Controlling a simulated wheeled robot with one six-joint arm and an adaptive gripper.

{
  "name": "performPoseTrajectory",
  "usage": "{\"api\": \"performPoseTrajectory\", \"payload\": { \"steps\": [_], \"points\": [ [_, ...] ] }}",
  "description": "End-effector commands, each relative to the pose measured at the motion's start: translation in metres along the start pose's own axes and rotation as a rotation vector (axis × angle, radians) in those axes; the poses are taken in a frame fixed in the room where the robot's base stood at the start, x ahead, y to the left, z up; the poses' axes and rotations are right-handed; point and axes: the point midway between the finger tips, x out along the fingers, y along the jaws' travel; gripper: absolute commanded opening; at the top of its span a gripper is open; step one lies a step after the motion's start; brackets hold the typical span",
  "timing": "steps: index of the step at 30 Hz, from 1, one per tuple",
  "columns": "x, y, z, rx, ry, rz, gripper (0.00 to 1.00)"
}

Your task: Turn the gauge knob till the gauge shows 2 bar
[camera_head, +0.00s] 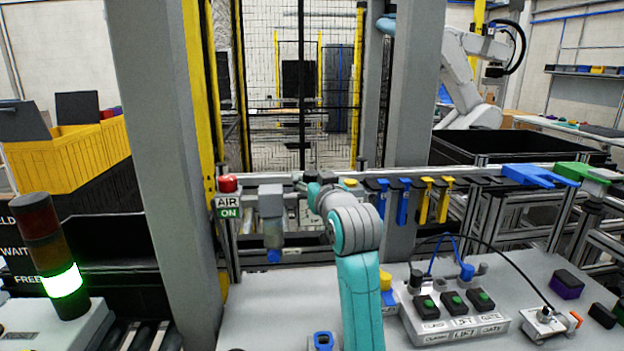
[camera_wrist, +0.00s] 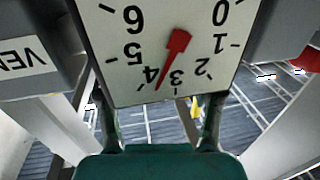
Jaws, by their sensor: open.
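The gauge (camera_wrist: 120,75) fills the upper middle of the wrist view. It has a white face with black numbers. Its red needle (camera_wrist: 174,52) points between 3 and 4. My gripper (camera_wrist: 160,115) is open, its two fingers apart at the left and right below the gauge face, with nothing seen held between them. In the head view my gripper (camera_head: 312,188) is at the rail, right of a grey air unit (camera_head: 271,201). The gauge face is not visible there, and I cannot make out the knob in either view.
A red button (camera_head: 228,184) above an AIR ON sign (camera_head: 228,207) stands left of the air unit. Blue and yellow clips (camera_head: 423,200) hang on the rail to the right. A button box (camera_head: 455,315) stands on the bench. A VEN-lettered label (camera_wrist: 22,68) is left of the gauge.

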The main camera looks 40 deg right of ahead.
Motion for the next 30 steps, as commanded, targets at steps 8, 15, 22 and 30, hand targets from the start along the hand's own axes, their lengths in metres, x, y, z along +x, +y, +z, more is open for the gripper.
{"api": "performPoseTrajectory", "payload": {
  "steps": [8, 15, 22, 30],
  "points": [
    [0.0060, 0.0001, 0.0005, 0.000, -0.001, 0.000, 0.65],
    [0.0058, 0.0000, 0.0005, 0.000, -0.001, 0.000, 0.33],
    [0.0058, 0.0001, 0.0005, 0.000, -0.001, -0.001, 0.04],
    [0.0066, 0.0024, 0.0009, 0.000, -0.003, -0.090, 0.04]
  ]
}}
